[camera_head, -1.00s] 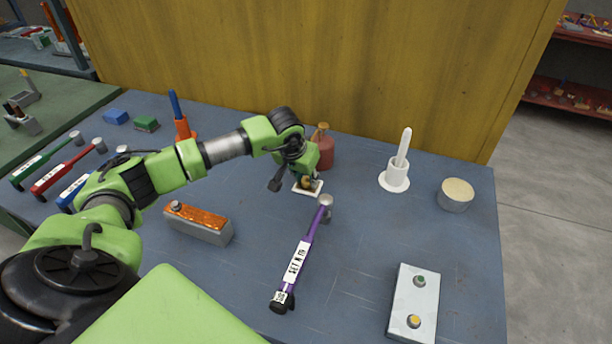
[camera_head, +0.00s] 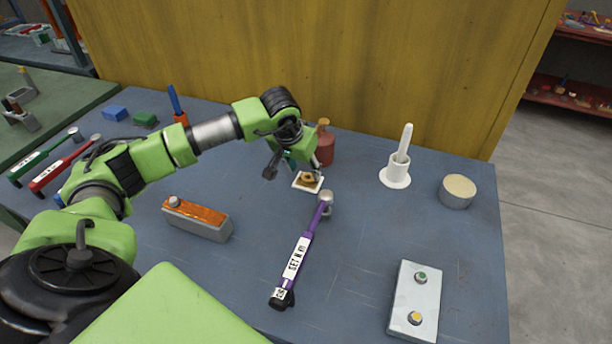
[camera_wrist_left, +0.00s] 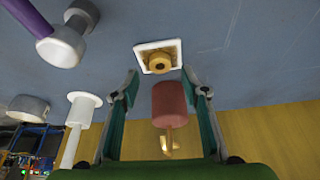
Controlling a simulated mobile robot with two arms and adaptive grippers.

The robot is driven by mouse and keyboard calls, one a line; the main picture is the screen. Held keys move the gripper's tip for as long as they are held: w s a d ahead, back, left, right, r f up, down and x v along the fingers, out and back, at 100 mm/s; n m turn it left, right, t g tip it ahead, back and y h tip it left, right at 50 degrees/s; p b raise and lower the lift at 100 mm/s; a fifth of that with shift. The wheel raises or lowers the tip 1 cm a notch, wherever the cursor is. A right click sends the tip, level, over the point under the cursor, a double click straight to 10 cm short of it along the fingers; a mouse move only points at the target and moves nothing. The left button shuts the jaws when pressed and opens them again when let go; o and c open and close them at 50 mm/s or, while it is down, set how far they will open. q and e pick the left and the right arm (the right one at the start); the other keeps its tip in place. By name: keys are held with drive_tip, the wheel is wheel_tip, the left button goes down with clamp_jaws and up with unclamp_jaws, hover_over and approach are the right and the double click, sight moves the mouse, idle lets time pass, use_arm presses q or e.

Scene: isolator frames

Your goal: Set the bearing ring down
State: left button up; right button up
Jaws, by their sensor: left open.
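The bearing ring (camera_head: 308,178) is a small brass-coloured ring lying on a white square pad (camera_head: 299,187) on the blue table. In the left wrist view the ring (camera_wrist_left: 158,62) sits within the white pad (camera_wrist_left: 141,48), its hole visible. My left gripper (camera_head: 288,172) is open and empty, just left of and above the pad. In the left wrist view its two fingers (camera_wrist_left: 160,83) are spread apart, with the ring beyond the tips and not between them. My right gripper is not in view.
A red bottle (camera_head: 325,148) stands right behind the pad. A purple torque wrench (camera_head: 304,245) lies in front. A white holder (camera_head: 395,174) with a white stick and a round tan-topped tin (camera_head: 457,191) stand to the right. An orange-topped grey block (camera_head: 197,220) lies left.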

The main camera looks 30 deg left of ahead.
use_arm(q)
drive_tip(key=b+v, duration=0.1)
drive_tip(key=v, duration=0.7)
